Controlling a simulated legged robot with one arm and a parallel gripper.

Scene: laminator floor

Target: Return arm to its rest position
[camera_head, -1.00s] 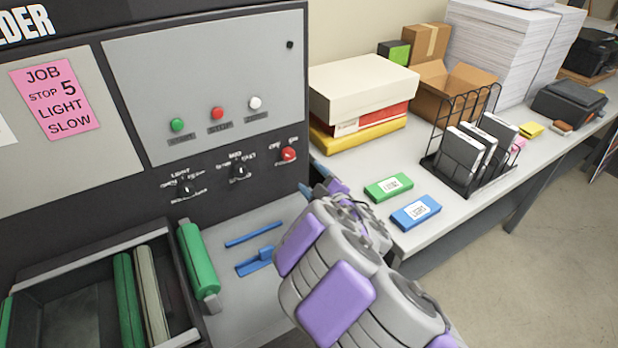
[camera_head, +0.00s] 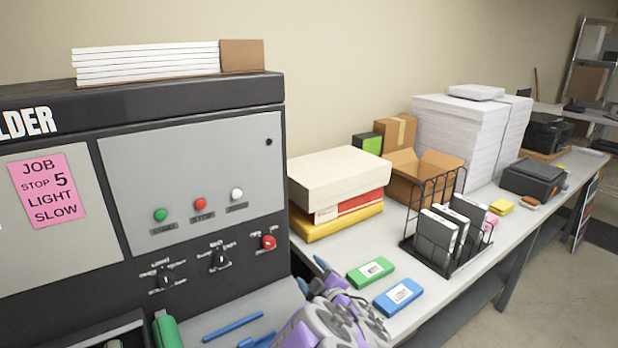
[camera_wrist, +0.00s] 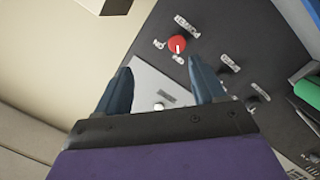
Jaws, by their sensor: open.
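My arm, grey with purple panels, shows at the bottom of the head view. My gripper (camera_head: 312,275) is beside the right edge of the dark machine, over the front left of the table. In the wrist view my gripper (camera_wrist: 163,84) has its two blue fingers spread apart with nothing between them. The red power knob (camera_wrist: 178,44) on the machine panel lies beyond the fingertips. The same red knob (camera_head: 268,242) shows in the head view, left of my gripper. Most of my arm is cut off by the lower edge.
A green box (camera_head: 371,271) and a blue box (camera_head: 398,296) lie on the table (camera_head: 478,262) close right of my arm. A black wire rack (camera_head: 433,245) holds binders behind them. A green roller (camera_head: 166,330) lies at the machine's front. Open floor is at the right.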

